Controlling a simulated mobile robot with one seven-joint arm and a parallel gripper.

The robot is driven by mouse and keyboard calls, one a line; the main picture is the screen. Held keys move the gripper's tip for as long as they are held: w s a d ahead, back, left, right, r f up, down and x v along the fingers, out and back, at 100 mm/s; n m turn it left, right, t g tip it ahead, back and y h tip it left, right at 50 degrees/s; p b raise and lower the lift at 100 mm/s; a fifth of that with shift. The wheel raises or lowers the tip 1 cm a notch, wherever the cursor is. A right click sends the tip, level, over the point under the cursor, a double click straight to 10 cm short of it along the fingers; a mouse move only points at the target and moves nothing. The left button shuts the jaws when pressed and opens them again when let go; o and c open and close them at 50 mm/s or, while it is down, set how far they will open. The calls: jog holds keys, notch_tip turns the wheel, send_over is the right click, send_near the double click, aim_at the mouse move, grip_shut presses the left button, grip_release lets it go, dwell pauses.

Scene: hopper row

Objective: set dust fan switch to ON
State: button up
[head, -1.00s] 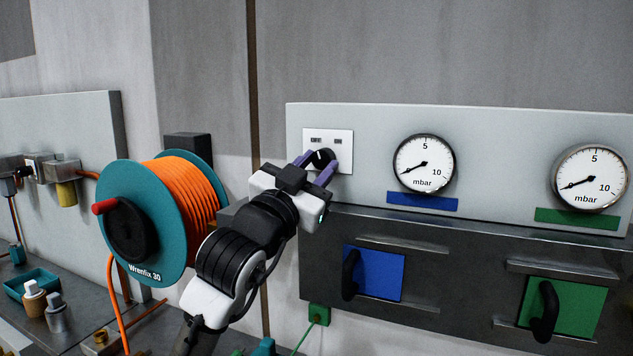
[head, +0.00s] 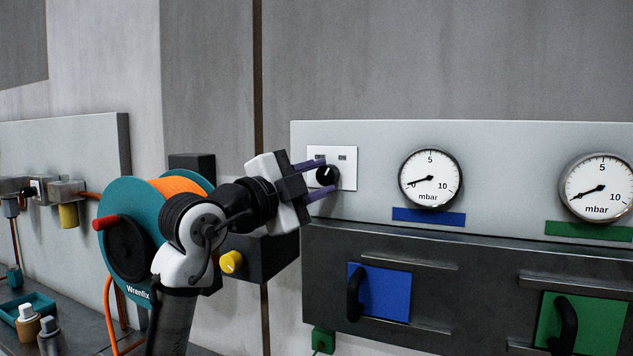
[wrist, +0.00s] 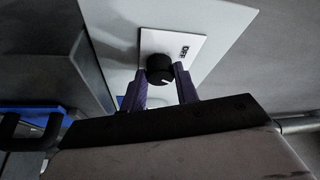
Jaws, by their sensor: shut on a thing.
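The dust fan switch is a round black knob (head: 326,175) with a white pointer mark, on a white plate (head: 348,178) with small OFF and ON labels. A purple finger partly covers the OFF label. My gripper (head: 329,176) reaches in from the left, shut on the knob, one finger above and one below it. In the wrist view the knob (wrist: 158,67) sits between the fingertips; only one label (wrist: 184,52) is clear there.
Right of the plate are two mbar gauges (head: 431,179) (head: 597,188), above blue (head: 385,292) and green (head: 590,335) panels with black handles. Left, behind my arm, are a teal hose reel (head: 120,190) and a dark box with a yellow knob (head: 231,262).

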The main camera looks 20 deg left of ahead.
jog(key=shift+m, duration=0.6)
jog(key=o, duration=1)
jog(key=b+v, duration=0.1)
jog(key=v, duration=0.3)
jog(key=b+v, duration=0.1)
jog(key=v, duration=0.4)
jog(key=b+v, duration=0.1)
jog(key=v, duration=0.3)
jog(key=shift+s+a+r, duration=0.2)
jog(key=shift+s+a, duration=0.1)
jog(key=shift+s, duration=0.05)
